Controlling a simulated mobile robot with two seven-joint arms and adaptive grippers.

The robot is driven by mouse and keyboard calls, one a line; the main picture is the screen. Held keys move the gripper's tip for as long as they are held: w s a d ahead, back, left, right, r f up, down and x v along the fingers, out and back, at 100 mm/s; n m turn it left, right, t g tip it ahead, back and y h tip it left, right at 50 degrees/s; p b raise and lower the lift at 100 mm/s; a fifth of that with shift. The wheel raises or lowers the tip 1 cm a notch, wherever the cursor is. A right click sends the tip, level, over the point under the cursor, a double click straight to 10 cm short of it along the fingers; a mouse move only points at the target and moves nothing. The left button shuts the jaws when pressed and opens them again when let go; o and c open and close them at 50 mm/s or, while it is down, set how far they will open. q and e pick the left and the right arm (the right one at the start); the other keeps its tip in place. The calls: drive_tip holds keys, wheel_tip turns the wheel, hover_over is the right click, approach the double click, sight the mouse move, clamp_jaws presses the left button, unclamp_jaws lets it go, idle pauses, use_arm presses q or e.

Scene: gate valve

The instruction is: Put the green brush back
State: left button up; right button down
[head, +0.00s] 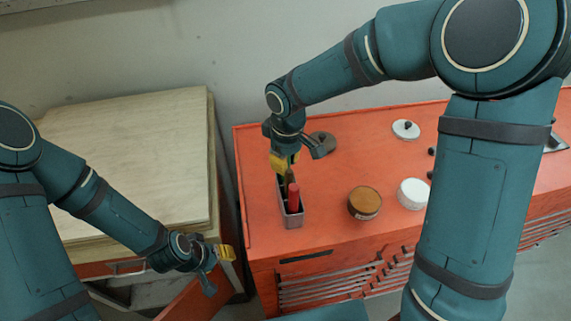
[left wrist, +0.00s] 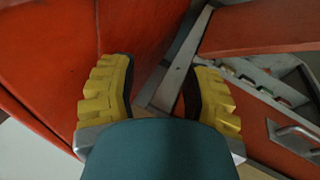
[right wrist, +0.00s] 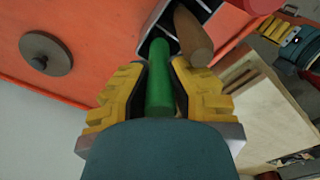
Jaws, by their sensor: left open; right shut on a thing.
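The green brush (right wrist: 159,82) is between the yellow fingers of my right gripper (head: 284,164), which is shut on it. Its far end meets the opening of a grey divided holder (head: 292,219); I cannot tell how deep it sits. The holder stands on the red cabinet top and also shows in the right wrist view (right wrist: 152,32). A brown wooden handle (right wrist: 192,35) and a red handle (head: 294,196) stand in the holder beside the green one. My left gripper (head: 226,253) is open and empty, low by an open red door, also seen in the left wrist view (left wrist: 160,88).
On the red cabinet top (head: 330,225) are a brown round tin (head: 364,203), a white round tin (head: 412,193), a white lid (head: 405,129) and a grey-brown disc (head: 322,144). A wooden-topped cabinet (head: 125,150) stands at the left.

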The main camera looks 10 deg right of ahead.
drive_tip(key=shift+f, duration=0.7)
drive_tip(key=shift+f, duration=0.1)
drive_tip(key=c, duration=1.1)
unclamp_jaws()
drive_tip(key=shift+w, duration=0.1)
drive_tip(key=shift+o, duration=0.2)
wheel_tip(320, 180, up, 12)
drive_tip(key=shift+d+r+p, duration=0.15)
drive_tip(key=shift+p, duration=0.15)
drive_tip(key=shift+s, duration=0.2)
